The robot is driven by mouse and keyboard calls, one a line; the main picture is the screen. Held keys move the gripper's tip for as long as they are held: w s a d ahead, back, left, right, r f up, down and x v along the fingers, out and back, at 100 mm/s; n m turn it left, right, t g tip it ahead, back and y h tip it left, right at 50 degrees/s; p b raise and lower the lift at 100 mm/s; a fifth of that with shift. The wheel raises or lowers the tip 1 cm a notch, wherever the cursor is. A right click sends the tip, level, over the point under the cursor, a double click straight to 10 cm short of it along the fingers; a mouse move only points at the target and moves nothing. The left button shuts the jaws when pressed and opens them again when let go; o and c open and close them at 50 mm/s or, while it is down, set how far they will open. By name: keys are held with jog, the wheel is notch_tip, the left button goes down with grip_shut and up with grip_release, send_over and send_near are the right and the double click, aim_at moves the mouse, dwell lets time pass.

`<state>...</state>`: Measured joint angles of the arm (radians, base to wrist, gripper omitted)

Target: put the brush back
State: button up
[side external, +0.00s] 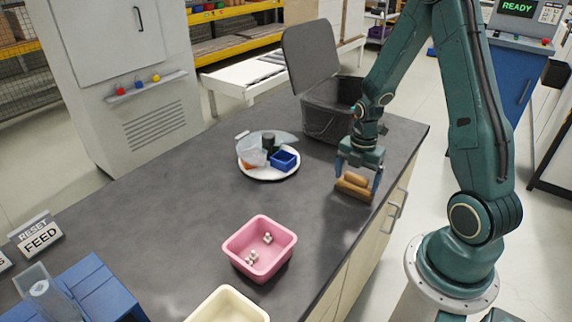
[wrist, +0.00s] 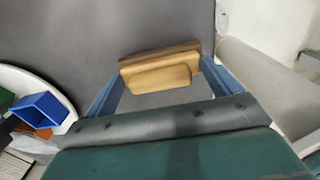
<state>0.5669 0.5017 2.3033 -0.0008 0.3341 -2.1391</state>
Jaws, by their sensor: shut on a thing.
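The brush (side external: 353,184) has a tan wooden body and is between the fingers of my gripper (side external: 358,178). It is near the right edge of the dark bench top, in front of the dark bin. In the wrist view the brush (wrist: 160,71) lies across the two blue fingers of my gripper (wrist: 160,80), which are shut on it. Its underside is hidden, and I cannot tell whether it touches the bench.
A dark bin (side external: 325,120) with its lid raised stands behind my gripper. A white plate (side external: 262,174) holding a blue box (side external: 284,159) and other items is to the left. A pink tray (side external: 260,248) with small white pieces is nearer. Bench between is clear.

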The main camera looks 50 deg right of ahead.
aim_at(357, 176)
jog(key=shift+f, duration=0.1)
jog(key=o, duration=0.9)
jog(key=shift+c, duration=0.2)
notch_tip(357, 176, up, 12)
jog(key=shift+a+r, duration=0.1)
jog(key=shift+r, duration=0.1)
dwell(0.6)
